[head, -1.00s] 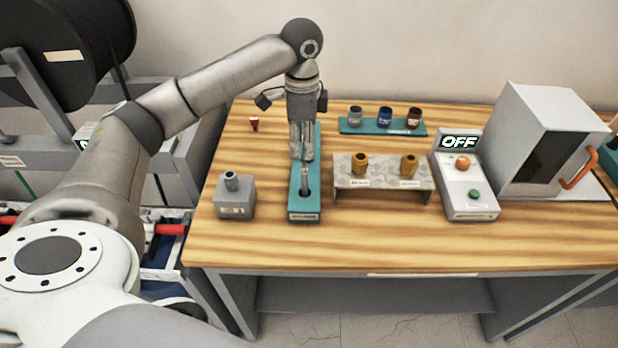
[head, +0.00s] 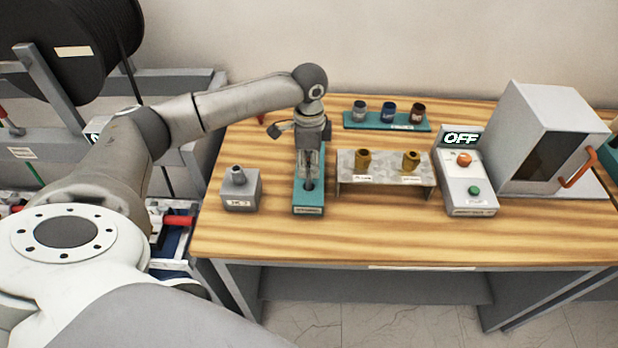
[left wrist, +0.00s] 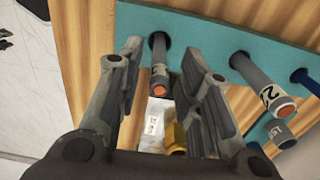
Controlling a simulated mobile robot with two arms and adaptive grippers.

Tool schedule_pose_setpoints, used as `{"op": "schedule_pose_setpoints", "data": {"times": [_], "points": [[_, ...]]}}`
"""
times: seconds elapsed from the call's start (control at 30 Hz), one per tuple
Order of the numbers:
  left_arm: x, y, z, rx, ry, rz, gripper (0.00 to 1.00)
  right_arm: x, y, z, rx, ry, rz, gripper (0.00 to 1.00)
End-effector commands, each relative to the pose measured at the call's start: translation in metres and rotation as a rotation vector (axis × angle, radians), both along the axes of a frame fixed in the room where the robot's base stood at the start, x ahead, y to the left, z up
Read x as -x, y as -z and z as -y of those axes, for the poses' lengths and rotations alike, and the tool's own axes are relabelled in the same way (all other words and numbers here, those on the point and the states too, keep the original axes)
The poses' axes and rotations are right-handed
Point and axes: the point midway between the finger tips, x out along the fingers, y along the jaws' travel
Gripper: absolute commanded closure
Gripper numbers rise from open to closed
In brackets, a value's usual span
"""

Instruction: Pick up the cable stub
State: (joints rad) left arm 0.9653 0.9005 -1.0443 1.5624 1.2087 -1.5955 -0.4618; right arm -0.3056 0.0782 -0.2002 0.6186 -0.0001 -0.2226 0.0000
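A dark grey cable stub (left wrist: 159,65) with an orange-copper end stands in a hole of a teal rack (left wrist: 197,38). In the head view, the rack (head: 309,210) lies front to back on the wooden table. My left gripper (left wrist: 161,58) is open, with one finger on each side of the stub and visible gaps beside it. In the head view, the left gripper (head: 309,168) points down over the rack and mostly hides the stub. A second grey stub (left wrist: 263,84) with a number label stands farther along the rack. My right gripper is not in view.
A grey block (head: 240,190) with a fitting stands left of the rack. A stand (head: 385,182) with two brass bushings is close on its right. A teal tray (head: 430,124) with three cups lies behind. A control box reading OFF (head: 465,185) stands farther right. The front table strip is clear.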

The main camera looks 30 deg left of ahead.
Motion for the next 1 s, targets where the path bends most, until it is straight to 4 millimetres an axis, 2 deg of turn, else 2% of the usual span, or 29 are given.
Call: {"op": "schedule_pose_setpoints", "data": {"times": [0.03, 0.2, 0.67, 0.83, 1.0], "points": [[0.000, 0.000, 0.000, 0.000, 0.000, 0.000, 0.78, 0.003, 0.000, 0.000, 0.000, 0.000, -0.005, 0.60], [0.000, 0.000, 0.000, 0.000, 0.000, 0.000, 1.00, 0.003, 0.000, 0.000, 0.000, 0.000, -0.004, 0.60], [-0.001, -0.002, 0.000, 0.000, 0.000, 0.001, 1.00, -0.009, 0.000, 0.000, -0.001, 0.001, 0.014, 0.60], [-0.002, -0.021, 0.000, 0.001, 0.000, 0.006, 1.00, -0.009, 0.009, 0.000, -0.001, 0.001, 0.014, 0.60], [-0.002, -0.057, 0.000, 0.000, 0.000, 0.007, 1.00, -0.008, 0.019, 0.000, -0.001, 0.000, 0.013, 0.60]]}}
